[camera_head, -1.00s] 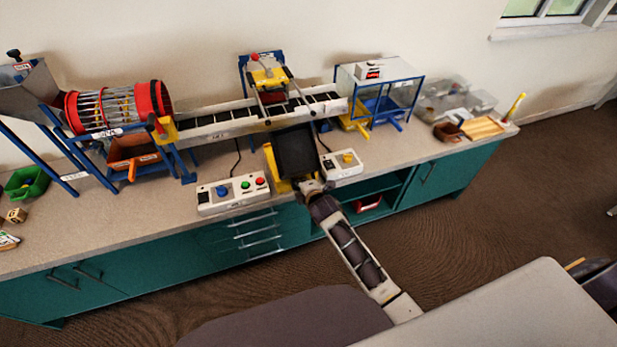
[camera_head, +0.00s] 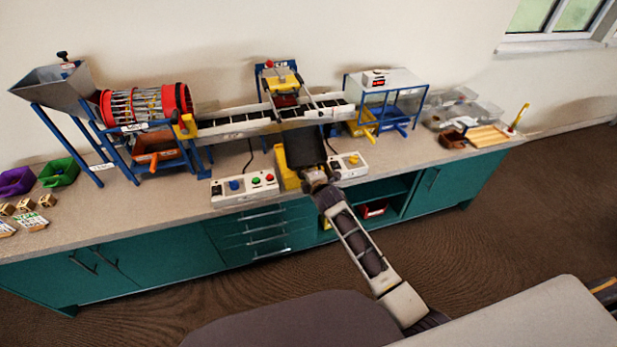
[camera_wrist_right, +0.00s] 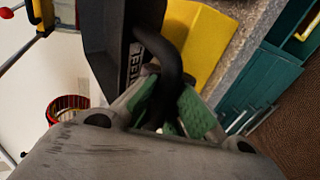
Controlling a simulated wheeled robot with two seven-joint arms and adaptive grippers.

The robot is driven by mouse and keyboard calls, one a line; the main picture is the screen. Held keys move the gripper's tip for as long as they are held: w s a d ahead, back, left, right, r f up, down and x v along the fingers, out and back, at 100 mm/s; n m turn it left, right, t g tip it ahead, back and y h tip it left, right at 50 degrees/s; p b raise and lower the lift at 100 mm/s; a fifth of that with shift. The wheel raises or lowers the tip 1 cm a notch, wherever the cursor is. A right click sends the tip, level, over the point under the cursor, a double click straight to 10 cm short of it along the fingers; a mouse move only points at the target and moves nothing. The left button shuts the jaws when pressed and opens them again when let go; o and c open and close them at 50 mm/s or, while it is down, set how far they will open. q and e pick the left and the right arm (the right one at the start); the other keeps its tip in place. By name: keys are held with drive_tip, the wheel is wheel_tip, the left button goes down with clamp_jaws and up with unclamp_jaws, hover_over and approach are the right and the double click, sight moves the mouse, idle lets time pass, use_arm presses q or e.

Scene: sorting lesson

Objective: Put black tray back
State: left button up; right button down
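The black tray (camera_head: 304,147) is at the front of the conveyor, over a yellow stand (camera_head: 285,170). In the right wrist view the tray's dark labelled wall (camera_wrist_right: 120,45) is just ahead, beside the yellow sheet (camera_wrist_right: 192,45). My right gripper (camera_head: 314,180) is at the tray's near side. Its green-padded fingers (camera_wrist_right: 172,108) close around the tray's black curved handle (camera_wrist_right: 170,70) from both sides. I cannot tell whether the tray rests fully on the stand. My left gripper is not in view.
The conveyor (camera_head: 270,119) runs behind the tray. Control boxes flank it, one at left (camera_head: 245,188) and one at right (camera_head: 347,165). A red drum (camera_head: 145,104) and a clear-sided box (camera_head: 388,88) stand farther out. The counter's front edge is close below.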

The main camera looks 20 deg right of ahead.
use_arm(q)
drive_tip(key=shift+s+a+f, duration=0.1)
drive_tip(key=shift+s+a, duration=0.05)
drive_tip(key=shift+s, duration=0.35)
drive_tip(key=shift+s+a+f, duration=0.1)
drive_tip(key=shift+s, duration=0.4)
use_arm(e)
drive_tip(key=shift+w+r, duration=0.1)
drive_tip(key=shift+w, duration=0.15)
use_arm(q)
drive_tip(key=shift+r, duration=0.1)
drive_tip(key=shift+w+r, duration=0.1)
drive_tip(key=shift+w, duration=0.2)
use_arm(e)
drive_tip(key=shift+f, duration=0.4)
